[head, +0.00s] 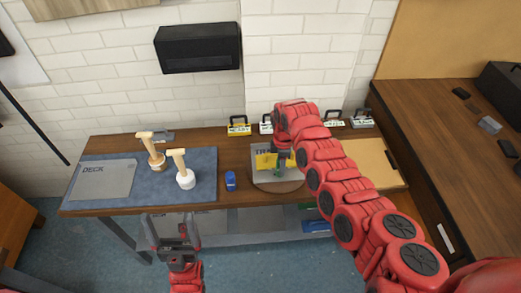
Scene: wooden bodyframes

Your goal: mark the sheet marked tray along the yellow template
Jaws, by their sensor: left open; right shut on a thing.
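The grey sheet (262,176), with its lettering partly hidden, lies on a round brown board on the bench. The yellow template (265,161) is on or just above this sheet; I cannot tell whether it touches. My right gripper (282,153) is over the sheet beside the template, shut on a small dark and green tool, mostly hidden by the hand. The tool's tip is too small to make out. My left gripper (171,219) is open and empty, in front of the bench's front edge.
A grey sheet marked DECK (103,181) lies on a blue mat (207,165) with two wooden-handled tools (186,180). A blue container (230,181) stands left of the round board (277,187). Several labelled cases, one yellow (239,130), line the wall. A tan panel (372,165) lies at right.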

